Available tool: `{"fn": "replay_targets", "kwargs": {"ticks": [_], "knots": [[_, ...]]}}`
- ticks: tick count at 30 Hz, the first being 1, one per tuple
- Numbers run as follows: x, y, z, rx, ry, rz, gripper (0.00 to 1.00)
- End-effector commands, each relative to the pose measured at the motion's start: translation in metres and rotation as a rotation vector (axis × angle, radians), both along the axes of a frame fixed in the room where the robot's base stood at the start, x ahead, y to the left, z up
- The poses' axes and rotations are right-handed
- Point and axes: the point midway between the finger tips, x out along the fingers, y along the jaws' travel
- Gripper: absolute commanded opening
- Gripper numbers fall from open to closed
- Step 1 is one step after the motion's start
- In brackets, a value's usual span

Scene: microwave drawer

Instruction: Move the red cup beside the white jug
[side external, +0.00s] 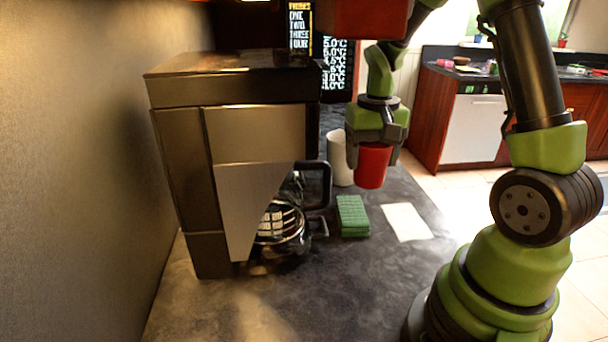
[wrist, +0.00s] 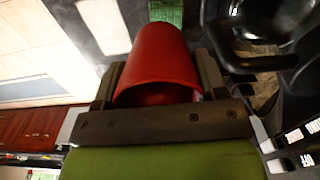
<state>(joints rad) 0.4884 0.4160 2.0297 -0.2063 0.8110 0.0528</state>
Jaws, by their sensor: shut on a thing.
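The red cup (side external: 372,167) is between the fingers of my gripper (side external: 374,150), which is shut on it. In the side view the cup is upright and appears to be held above the counter. In the wrist view the red cup (wrist: 162,62) fills the space between the fingers of my gripper (wrist: 160,85). A white cylindrical vessel (side external: 340,160), likely the white jug, stands on the counter just left of and behind the cup in the side view. Its right side is partly hidden by my gripper, and I cannot tell the gap between them.
A coffee machine (side external: 250,130) with a dark glass pot (side external: 283,228) stands at the left. A green sponge (side external: 352,216) and a white sheet (side external: 406,222) lie on the dark counter (side external: 350,285). The front of the counter is clear.

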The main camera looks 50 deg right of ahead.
Motion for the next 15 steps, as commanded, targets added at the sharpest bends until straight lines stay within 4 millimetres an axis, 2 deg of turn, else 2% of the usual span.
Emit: {"fn": "replay_targets", "kwargs": {"ticks": [3, 6, 15], "knots": [[-0.005, 0.009, -0.012, 0.0, 0.001, -0.019, 0.42], [-0.001, 0.009, -0.016, -0.001, -0.001, -0.029, 0.42], [0.049, -0.017, -0.017, -0.003, -0.005, -0.03, 0.42]]}}
